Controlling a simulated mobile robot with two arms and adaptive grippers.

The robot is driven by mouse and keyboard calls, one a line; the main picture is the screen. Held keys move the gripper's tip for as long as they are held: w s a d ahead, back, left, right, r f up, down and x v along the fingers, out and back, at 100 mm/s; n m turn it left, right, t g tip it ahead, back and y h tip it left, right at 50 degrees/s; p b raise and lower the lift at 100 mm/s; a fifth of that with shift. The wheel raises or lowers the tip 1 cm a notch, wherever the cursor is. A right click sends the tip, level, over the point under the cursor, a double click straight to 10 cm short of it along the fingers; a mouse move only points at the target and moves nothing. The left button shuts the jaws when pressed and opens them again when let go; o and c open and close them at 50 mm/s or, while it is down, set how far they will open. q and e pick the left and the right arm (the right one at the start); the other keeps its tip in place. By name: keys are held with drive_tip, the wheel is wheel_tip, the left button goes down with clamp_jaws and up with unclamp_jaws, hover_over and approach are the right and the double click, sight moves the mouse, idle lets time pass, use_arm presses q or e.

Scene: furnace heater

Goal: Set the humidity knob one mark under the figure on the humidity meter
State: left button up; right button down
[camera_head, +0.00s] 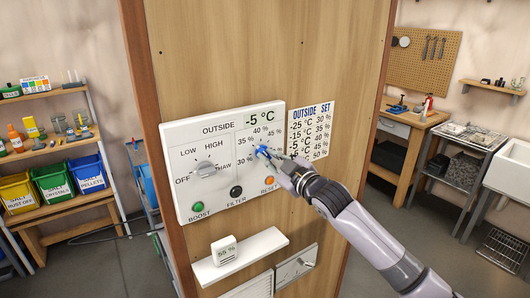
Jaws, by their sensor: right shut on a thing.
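The white control panel (220,192) is on a wooden post. The blue humidity knob (262,151) sits among marks reading 30, 35, 40 and 45 %. My right gripper (269,154) is shut on this knob and partly covers it. Where the knob points is too small and covered to tell. The small white humidity meter (224,250) stands on a ledge below the panel and seems to read 55 %. The panel's outside display (260,118) reads -5 °C. My left gripper is not in view.
A grey mode knob (206,169) and green (198,208), black (236,192) and orange (270,181) buttons share the panel. An outside/set chart (310,130) hangs right of it, partly behind my gripper. The white ledge (262,247) sticks out below.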

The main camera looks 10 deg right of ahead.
drive_tip(key=shift+m+p, duration=0.45)
drive_tip(key=shift+m, duration=0.65)
drive_tip(key=shift+f+m, duration=0.1)
drive_tip(key=shift+m, duration=0.4)
drive_tip(key=shift+m+p, duration=0.9)
drive_tip(key=shift+m, duration=1.4)
